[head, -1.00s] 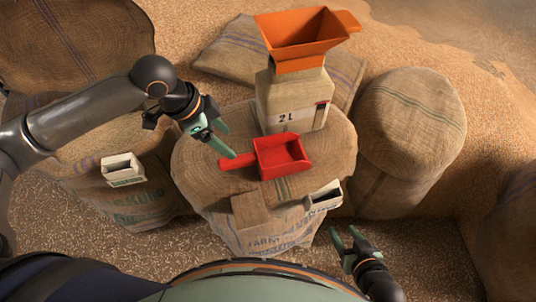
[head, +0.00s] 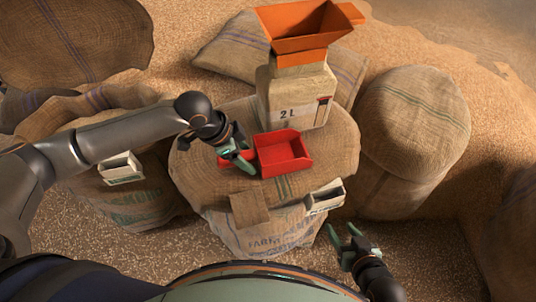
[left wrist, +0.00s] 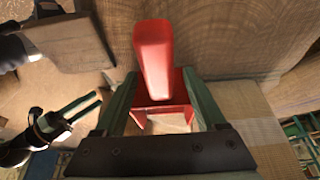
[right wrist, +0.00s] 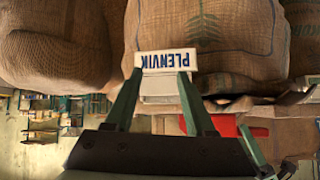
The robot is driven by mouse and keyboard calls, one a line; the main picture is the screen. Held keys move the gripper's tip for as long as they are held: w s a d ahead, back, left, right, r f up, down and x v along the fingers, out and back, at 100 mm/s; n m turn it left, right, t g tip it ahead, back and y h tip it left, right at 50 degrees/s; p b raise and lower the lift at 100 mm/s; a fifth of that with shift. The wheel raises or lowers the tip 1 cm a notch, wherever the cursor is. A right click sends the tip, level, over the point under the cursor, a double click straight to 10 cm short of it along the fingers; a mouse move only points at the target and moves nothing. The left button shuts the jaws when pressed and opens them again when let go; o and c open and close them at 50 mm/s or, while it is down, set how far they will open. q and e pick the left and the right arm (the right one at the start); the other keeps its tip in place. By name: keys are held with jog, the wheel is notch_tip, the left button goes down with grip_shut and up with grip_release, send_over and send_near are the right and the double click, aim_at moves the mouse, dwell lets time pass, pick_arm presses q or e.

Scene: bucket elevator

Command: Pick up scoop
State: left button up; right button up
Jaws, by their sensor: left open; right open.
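The red scoop (head: 284,154) lies on top of the middle burlap sack, its open tray to the right and its handle to the left. My left gripper (head: 247,166) is open at the handle. In the left wrist view the red handle (left wrist: 154,55) stands between the two open fingers (left wrist: 158,95), with the scoop's tray behind it. Whether the fingers touch the handle I cannot tell. My right gripper (head: 346,236) is open and empty, low in front of the sack to the right.
The middle sack (head: 205,172) also carries a 2L container (head: 290,100) with an orange hopper (head: 308,35) just behind the scoop. A brown block (head: 249,208) and a small white box (head: 325,197) are at its front edge. Another white box (head: 121,168) is on the left.

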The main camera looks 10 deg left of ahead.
pick_arm(q)
grip_shut()
dwell(0.5)
